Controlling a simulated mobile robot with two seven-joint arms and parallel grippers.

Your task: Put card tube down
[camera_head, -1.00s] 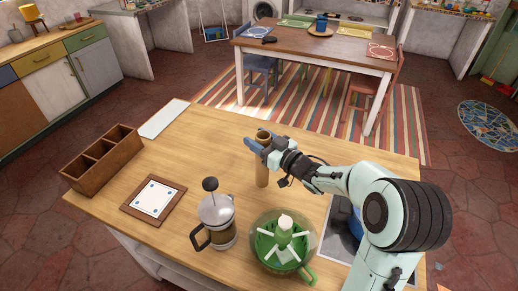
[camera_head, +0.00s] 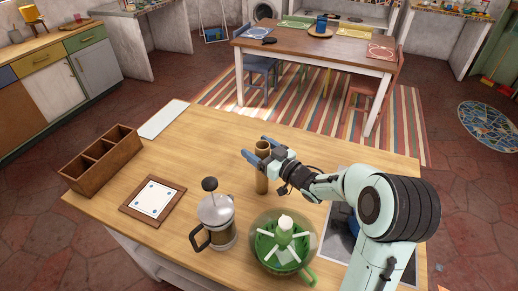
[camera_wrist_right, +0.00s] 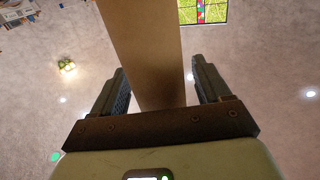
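The card tube (camera_head: 261,181) is a plain brown cylinder standing upright on the wooden counter (camera_head: 205,142), behind the French press. My right gripper (camera_head: 256,147) is level with its upper part, with one blue-grey finger on each side. The fingers are spread wider than the tube. In the right wrist view the tube (camera_wrist_right: 150,60) lies between the two fingers, with a gap visible on both sides. My left gripper is not in view.
A French press (camera_head: 216,218) and a green-bladed bowl (camera_head: 284,240) stand in front of the tube. A framed tile (camera_head: 153,200) and a wooden compartment box (camera_head: 103,160) are to the left. The counter left of and behind the tube is clear.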

